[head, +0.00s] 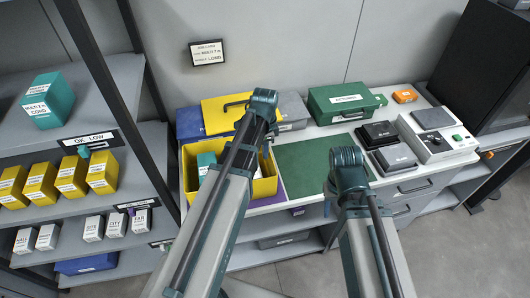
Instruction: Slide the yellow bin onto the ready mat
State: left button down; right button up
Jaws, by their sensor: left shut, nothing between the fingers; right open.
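The yellow bin (189,170) is an open-topped box on the left part of the white worktop, with a teal box (206,162) inside. A green mat (305,160) lies flat to the right of the bin. I see no label telling which is the ready mat. My two arms reach up from the bottom, the left over the bin and the right over the green mat's lower right.
Behind the bin are a blue case (189,122) and a yellow case (217,113). A green case (344,105) stands behind the green mat. Dark boxes (393,158) and a white device (437,143) are on the right. Shelves (60,130) stand at left. The green mat's visible part is clear.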

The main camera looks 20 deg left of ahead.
pick_arm(q)
notch_tip(320, 180, down, 7)
jog(key=b, duration=0.6)
jog(key=shift+f, duration=0.2)
pick_arm(e)
notch_tip(320, 180, down, 7)
pick_arm(q)
jog(key=shift+r, duration=0.1)
pick_arm(e)
jog(key=shift+f, duration=0.1)
